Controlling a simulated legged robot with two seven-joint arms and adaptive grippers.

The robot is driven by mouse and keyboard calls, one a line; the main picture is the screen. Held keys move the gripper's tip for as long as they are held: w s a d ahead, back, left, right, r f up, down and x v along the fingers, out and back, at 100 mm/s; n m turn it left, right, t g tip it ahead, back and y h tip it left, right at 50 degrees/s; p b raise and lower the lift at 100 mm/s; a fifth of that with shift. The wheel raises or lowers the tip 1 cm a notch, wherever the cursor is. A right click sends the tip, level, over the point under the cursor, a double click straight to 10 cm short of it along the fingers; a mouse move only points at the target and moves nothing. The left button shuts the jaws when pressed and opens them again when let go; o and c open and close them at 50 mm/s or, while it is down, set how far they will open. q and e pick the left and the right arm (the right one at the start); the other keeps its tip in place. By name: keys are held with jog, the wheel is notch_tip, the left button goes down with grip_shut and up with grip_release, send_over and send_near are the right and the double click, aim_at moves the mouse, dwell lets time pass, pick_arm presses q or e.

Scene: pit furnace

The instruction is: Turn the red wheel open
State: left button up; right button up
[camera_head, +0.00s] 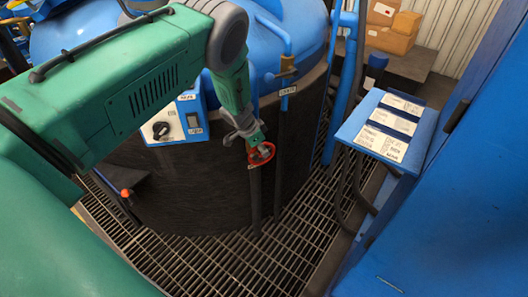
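The red wheel (262,154) is a small handwheel on a thin vertical pipe in front of the dark round furnace wall. My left gripper (246,139) is at the end of the green arm that comes in from the left. It points down at the wheel, and its fingers overlap the wheel's upper left side in the picture. I cannot tell whether the fingers touch the rim or how far they are closed. Part of the wheel is hidden behind the gripper. My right gripper does not show.
The blue-topped furnace (300,25) fills the back. A control box (178,122) with a black knob is on its front left. A blue label stand (385,130) is at right. Cardboard boxes (392,35) sit at the back right. Dark floor grating (225,262) lies below.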

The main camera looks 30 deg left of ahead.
pick_arm(q)
jog(key=shift+w+d+f, duration=0.3)
jog(key=shift+d+f, duration=0.1)
jog(key=shift+f, duration=0.15)
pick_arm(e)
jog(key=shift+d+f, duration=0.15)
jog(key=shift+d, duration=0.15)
pick_arm(q)
jog(key=shift+a, duration=0.1)
jog(key=c, duration=0.5)
jog(key=shift+a, duration=0.1)
grip_shut()
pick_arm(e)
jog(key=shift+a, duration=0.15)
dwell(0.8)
pick_arm(q)
jog(key=o, duration=0.5)
grip_release()
